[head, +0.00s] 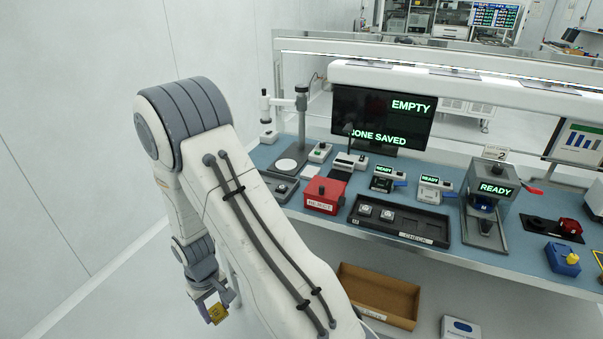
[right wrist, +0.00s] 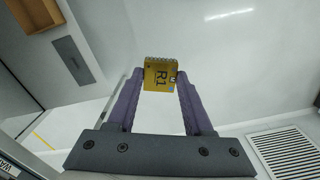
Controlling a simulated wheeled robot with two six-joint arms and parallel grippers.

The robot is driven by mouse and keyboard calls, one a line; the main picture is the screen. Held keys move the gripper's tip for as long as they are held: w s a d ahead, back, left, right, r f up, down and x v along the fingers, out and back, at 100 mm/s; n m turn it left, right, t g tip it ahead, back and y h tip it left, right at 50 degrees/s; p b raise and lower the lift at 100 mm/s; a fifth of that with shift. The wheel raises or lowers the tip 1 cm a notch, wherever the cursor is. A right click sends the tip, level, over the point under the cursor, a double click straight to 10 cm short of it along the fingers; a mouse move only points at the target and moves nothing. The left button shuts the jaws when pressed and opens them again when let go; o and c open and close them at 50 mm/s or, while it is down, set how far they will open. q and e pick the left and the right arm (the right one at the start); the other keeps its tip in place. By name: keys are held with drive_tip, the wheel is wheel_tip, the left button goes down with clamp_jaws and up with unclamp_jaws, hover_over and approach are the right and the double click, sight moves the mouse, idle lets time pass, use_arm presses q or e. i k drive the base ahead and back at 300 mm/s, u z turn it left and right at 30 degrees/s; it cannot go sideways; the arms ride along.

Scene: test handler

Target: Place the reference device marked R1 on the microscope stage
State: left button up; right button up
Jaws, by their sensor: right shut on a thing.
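My right gripper (head: 214,305) hangs low at the left of the head view, beyond the front left of the bench. It is shut on the gold-yellow reference device (head: 218,314). In the right wrist view the device (right wrist: 160,74) sits between the two fingertips, and its R1 marking faces the camera. The microscope (head: 301,115) stands at the bench's left end. Its stage (head: 286,164) shows a pale round plate with nothing seen on it. My left gripper is not in view.
The blue bench top (head: 264,152) carries a red box (head: 325,194), a black tray (head: 400,222) with small devices, and several testers to the right. A monitor (head: 382,118) reading EMPTY stands behind. A cardboard box (head: 377,295) lies below the bench. My right arm crosses the view's left-centre.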

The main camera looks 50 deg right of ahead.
sight(286, 164)
drive_tip(key=z, duration=0.7)
